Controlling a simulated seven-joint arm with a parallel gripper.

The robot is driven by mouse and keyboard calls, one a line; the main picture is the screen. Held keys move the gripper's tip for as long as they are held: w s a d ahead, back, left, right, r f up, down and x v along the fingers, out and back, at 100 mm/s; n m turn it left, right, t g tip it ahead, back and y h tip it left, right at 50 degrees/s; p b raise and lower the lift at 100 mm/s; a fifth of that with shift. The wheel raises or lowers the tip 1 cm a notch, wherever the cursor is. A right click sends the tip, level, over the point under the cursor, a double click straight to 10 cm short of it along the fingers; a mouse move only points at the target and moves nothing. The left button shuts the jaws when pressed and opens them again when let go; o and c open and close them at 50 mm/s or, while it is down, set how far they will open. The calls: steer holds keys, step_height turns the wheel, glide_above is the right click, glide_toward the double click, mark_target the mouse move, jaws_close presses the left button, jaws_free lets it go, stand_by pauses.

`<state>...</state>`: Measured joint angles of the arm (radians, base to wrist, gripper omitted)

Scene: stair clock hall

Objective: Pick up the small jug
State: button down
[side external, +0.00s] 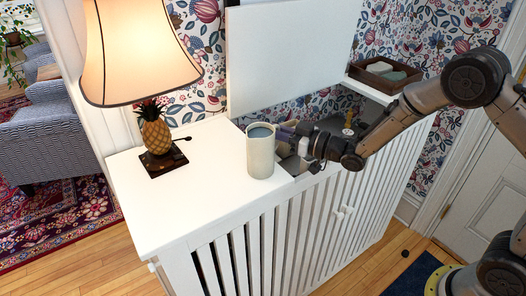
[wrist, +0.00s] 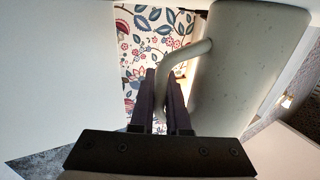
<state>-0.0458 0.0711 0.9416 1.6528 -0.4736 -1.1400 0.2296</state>
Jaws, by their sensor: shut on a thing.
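The small jug (side external: 260,157) is pale grey-green and upright at the right part of the white cabinet top (side external: 205,200). I cannot tell whether its base touches the surface. My gripper (side external: 286,134) reaches it from the right and is shut on the handle side. In the wrist view the jug (wrist: 245,70) fills the upper right, and its curved handle (wrist: 181,58) runs down between the two dark fingers of my gripper (wrist: 161,85).
A lit lamp with a pineapple base (side external: 156,132) stands on the left of the top. A white raised panel (side external: 285,55) stands behind an open compartment, whose contents are partly hidden by my arm. A brown tray (side external: 387,75) with folded items sits at the back right.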

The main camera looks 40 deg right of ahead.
steer(key=shift+r, duration=0.15)
steer(key=shift+r, duration=0.2)
steer(key=s+d+r, duration=0.3)
steer(key=s+r, duration=0.9)
steer(key=s, duration=0.1)
steer(key=shift+s+r, duration=0.25)
stand_by(1.3)
steer(key=shift+s, duration=0.1)
